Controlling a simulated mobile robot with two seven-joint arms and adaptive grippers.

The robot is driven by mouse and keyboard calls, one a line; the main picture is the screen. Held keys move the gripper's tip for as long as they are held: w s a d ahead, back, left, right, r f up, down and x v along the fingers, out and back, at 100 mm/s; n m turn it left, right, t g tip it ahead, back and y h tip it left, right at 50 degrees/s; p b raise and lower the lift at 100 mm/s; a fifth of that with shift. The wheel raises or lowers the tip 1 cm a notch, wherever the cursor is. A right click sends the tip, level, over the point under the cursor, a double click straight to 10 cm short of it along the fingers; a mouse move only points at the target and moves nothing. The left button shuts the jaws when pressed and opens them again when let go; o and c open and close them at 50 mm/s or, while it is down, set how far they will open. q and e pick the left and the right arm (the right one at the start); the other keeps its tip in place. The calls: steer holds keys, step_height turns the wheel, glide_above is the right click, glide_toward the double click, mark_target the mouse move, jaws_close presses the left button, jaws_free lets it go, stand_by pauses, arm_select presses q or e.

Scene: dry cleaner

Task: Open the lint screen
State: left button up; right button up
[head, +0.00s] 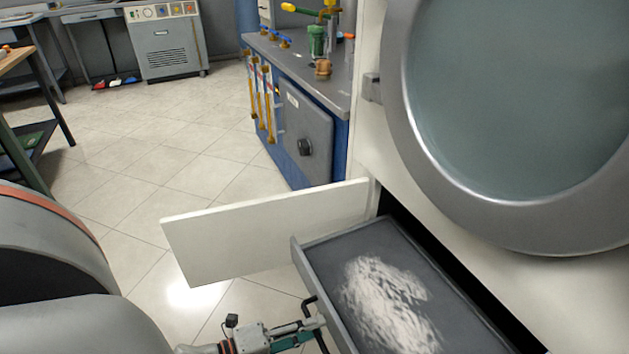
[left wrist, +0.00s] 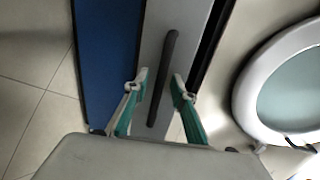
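The lint screen (head: 318,288) is a grey drawer pulled out from the white machine below its round door. Pale lint (head: 385,300) lies on its dark bed. Its dark bar handle shows in the left wrist view (left wrist: 165,72) between the two fingers of my left gripper (left wrist: 160,86). The fingers are open, with a gap to the bar on both sides. In the head view my left gripper (head: 314,328) is at the drawer's front, partly cut off by the bottom edge. My right gripper is not in view.
A white panel (head: 265,228) stands swung open left of the drawer. The round glass door (head: 520,100) is above it. A blue cabinet with a grey counter (head: 315,70) stands behind. The tiled floor (head: 150,180) to the left is clear.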

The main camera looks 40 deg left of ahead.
arm_select(q)
steer(key=v, duration=1.1)
